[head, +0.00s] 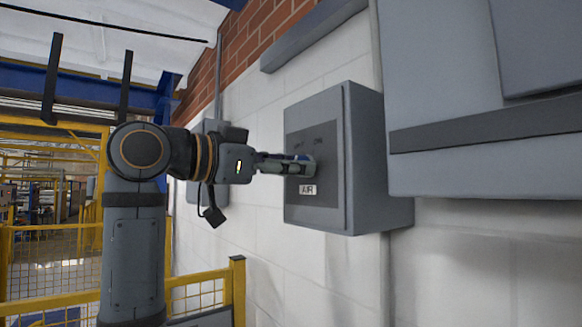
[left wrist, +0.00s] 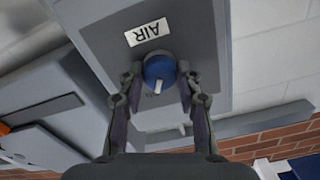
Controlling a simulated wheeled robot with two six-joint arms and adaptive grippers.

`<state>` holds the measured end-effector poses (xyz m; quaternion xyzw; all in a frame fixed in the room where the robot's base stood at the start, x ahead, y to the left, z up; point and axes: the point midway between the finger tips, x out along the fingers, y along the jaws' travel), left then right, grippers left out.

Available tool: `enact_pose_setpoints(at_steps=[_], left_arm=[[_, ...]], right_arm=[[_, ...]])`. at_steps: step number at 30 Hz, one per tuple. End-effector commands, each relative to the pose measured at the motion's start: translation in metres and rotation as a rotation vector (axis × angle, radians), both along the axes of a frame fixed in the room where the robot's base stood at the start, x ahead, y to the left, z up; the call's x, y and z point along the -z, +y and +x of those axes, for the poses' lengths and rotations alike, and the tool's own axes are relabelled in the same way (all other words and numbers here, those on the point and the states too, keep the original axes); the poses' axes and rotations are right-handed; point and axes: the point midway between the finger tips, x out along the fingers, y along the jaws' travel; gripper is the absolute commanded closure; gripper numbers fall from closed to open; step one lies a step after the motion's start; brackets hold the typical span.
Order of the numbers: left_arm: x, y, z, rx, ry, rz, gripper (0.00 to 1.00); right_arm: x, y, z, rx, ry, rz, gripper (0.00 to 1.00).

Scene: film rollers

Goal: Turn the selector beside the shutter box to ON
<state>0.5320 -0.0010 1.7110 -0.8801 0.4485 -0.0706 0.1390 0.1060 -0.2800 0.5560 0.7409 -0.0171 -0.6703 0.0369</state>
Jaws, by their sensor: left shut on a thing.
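The selector is a round blue knob (left wrist: 160,70) with a white pointer, on the face of a grey box (head: 365,160) labelled AIR. In the left wrist view its pointer points down the picture, toward my gripper's base, close to a faint marking I cannot read surely. My left gripper (head: 300,166) reaches the box face from the left. Its fingers, also in the left wrist view (left wrist: 160,76), are shut on the knob's two sides. The knob is mostly hidden in the head view. My right gripper is out of view.
A large grey cabinet (head: 440,90) stands on the wall to the right of the box. A smaller grey box (head: 195,190) is on the wall behind my left arm. A yellow mesh fence (head: 238,290) stands below. White block wall surrounds the box.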

Motion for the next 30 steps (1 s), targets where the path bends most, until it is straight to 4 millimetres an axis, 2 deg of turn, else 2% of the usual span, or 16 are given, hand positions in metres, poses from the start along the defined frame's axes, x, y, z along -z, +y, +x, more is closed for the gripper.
enact_pose_setpoints(at_steps=[9,10,15,24,26,30], left_arm=[[-0.002,0.000,-0.001,-0.002,-0.006,-0.001,0.97],[-0.002,0.000,-0.001,-0.002,-0.006,-0.001,0.63],[-0.001,0.000,0.000,-0.001,-0.004,-0.001,0.42],[0.000,0.002,-0.001,-0.002,-0.003,0.000,0.42],[-0.001,0.007,-0.004,-0.003,-0.004,0.000,0.42],[-0.001,0.031,-0.020,-0.008,-0.005,0.001,0.42]], right_arm=[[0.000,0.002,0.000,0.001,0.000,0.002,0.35],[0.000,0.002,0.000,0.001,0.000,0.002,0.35],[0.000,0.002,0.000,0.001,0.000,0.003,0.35],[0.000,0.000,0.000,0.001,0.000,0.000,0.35],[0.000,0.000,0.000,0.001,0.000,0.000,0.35],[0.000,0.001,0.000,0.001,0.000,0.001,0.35]])
